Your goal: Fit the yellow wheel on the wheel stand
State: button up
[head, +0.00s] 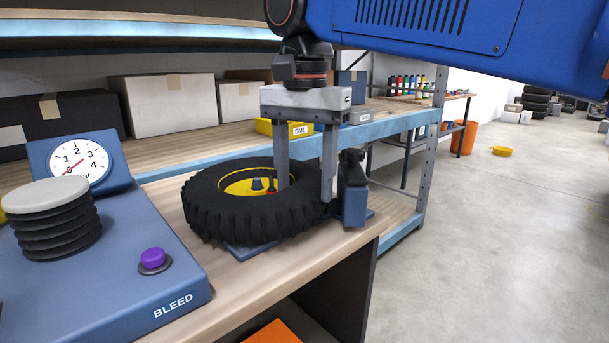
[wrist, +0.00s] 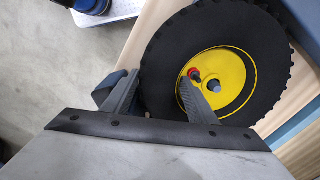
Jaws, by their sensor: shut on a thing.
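The yellow wheel is a black knobbly tyre (head: 215,205) on a yellow rim, lying about flat on the bench's right end. It also shows in the wrist view (wrist: 165,55). My gripper (head: 305,195) reaches down over the tyre's right side, one finger inside the rim and one outside, shut on the tyre wall. The wheel stand's blue base (head: 248,249) shows under the tyre. Its blue upright (head: 354,192) stands just right of my outer finger. A grey stud (wrist: 214,86) and a red cap (wrist: 194,74) show within the yellow rim. Whether the tyre rests fully on the base is hidden.
A blue BLEED unit (head: 120,255) with a dial (head: 78,165), black bellows and purple button stands left of the wheel. Behind are a shelf with cartons (head: 168,105) and a yellow SML bin (head: 290,130). Open floor (head: 480,230) lies to the right.

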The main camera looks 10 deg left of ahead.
jog(key=o, duration=2)
jog(key=shift+o, duration=0.2)
jog(key=shift+r, duration=0.1)
jog(key=shift+o, duration=1)
jog(key=shift+r, duration=0.1)
jog(key=shift+a+r, duration=0.1)
jog(key=shift+r, duration=0.1)
jog(key=shift+r, duration=1.2)
notch_tip(320, 180, up, 7)
jog(key=shift+s+f, duration=0.1)
